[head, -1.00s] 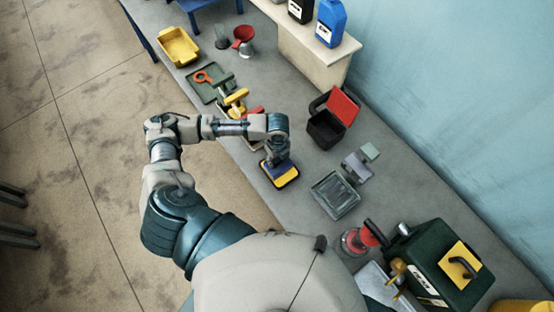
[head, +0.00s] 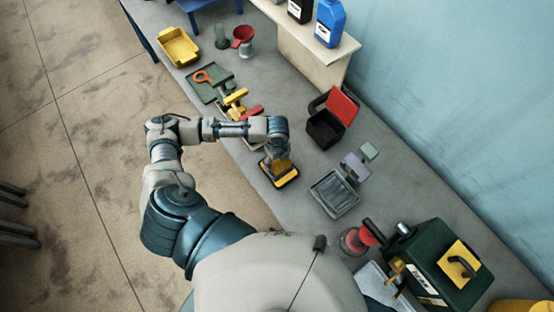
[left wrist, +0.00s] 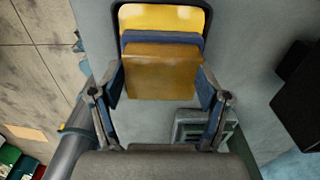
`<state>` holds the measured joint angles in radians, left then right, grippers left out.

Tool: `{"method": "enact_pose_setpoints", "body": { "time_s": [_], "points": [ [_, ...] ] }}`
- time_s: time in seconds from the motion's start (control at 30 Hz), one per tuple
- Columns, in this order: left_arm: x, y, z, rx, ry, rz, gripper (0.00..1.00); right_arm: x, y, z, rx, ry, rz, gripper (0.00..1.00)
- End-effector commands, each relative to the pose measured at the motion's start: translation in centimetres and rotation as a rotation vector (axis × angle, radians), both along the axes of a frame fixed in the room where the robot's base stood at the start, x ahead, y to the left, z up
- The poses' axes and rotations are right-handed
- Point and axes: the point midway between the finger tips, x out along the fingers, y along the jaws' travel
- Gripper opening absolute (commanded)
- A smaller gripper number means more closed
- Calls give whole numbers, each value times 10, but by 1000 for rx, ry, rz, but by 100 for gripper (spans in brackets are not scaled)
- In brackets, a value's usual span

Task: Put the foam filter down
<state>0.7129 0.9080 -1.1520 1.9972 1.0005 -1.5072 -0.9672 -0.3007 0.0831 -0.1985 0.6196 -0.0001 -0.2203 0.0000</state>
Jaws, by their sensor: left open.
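The foam filter, seemingly the brownish-yellow block (left wrist: 160,72) with a blue layer behind it, lies between my left gripper's fingers in the left wrist view. In the head view the block (head: 281,163) shows just below my wrist. It is at a black-rimmed tray with a yellow floor (head: 287,181), which also shows in the left wrist view (left wrist: 160,17). My left gripper (left wrist: 160,84) is open, one finger on each side of the block. I cannot tell whether the fingers touch it. The block's underside is hidden. My right gripper is not in view.
A grey tray (head: 336,193) is to the right of the black-rimmed tray. A black bin with a red lid (head: 325,128) stands behind. A green case (head: 438,265) is at the lower right. A yellow tray (head: 179,47) and red funnel (head: 243,36) are farther along the bench.

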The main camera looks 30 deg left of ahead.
Motion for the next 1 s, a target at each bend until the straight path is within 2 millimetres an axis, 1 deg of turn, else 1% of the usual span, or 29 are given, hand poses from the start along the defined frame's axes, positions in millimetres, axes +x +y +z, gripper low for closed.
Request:
{"method": "enact_pose_setpoints", "body": {
  "time_s": [0.3,0.4,0.5,0.67,1.0],
  "points": [
    [2,0,71,0,-6,-1,76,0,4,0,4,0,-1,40],
    [1,0,88,-1,-4,-2,76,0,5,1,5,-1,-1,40],
    [1,1,100,0,-3,0,76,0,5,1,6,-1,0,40],
    [1,1,108,0,-2,0,76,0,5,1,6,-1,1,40],
    [1,1,108,-1,-2,0,76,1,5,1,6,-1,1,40]
  ]
}}
